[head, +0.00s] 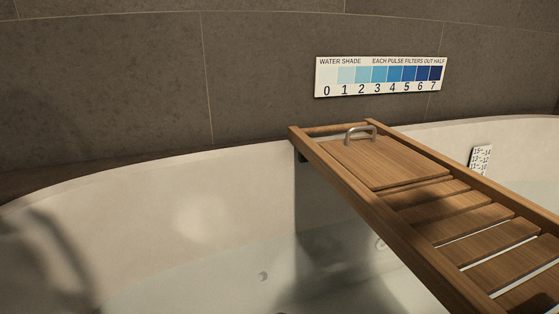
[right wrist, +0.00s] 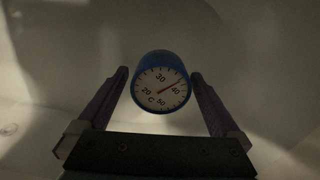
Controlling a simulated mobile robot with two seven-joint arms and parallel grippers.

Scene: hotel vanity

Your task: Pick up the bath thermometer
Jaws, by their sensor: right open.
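My right gripper (right wrist: 161,82) is open, with one finger on each side of the thermometer. A gap shows between each finger and the blue rim, so the fingers look apart from it. The thermometer is not visible in the head view. Neither gripper shows in the head view.
A wooden bath tray (head: 395,237) with a metal handle (head: 361,133) lies across the white tub (head: 150,185). A water shade chart (head: 381,76) is on the tiled wall. A small white plate with dark markings (head: 481,160) is on the tub's inner wall at right.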

